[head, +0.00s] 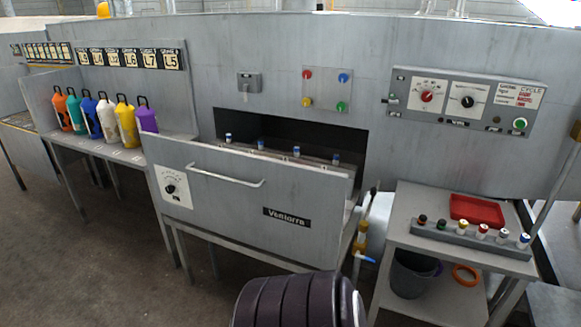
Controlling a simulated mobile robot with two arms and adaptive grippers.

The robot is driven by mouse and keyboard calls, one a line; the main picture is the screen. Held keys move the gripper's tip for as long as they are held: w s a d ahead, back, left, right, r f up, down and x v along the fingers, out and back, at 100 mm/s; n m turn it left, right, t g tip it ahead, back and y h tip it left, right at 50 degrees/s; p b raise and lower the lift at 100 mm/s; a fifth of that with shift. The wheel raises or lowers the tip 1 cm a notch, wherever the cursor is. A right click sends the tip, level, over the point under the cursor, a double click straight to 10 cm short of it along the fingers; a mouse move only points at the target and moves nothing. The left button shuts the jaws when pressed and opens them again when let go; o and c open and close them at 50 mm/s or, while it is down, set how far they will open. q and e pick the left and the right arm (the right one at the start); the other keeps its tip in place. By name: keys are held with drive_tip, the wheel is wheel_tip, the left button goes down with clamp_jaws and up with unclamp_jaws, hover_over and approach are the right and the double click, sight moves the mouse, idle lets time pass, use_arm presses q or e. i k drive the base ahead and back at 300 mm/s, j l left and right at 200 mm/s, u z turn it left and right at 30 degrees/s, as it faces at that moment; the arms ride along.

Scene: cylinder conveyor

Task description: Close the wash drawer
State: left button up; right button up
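The wash drawer (232,206) is a wide grey metal box with a label reading "Ventorra", a dial at its left and a pale bar handle (225,178). It stands pulled out from a dark opening (290,135) in the grey machine wall. Several blue-and-white capped items (297,152) stand in a row inside, behind the drawer front. Their lower parts are hidden. Neither of my grippers shows in the head view.
A shelf at the left holds several coloured bottles (127,123). A side table (455,255) at the right carries a red tray (476,210) and a rack of small capped items. A grey bucket (412,275) sits below. The floor (80,270) at the left front is clear.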

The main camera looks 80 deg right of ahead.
sight(300, 209)
drive_tip(key=z, duration=2.05)
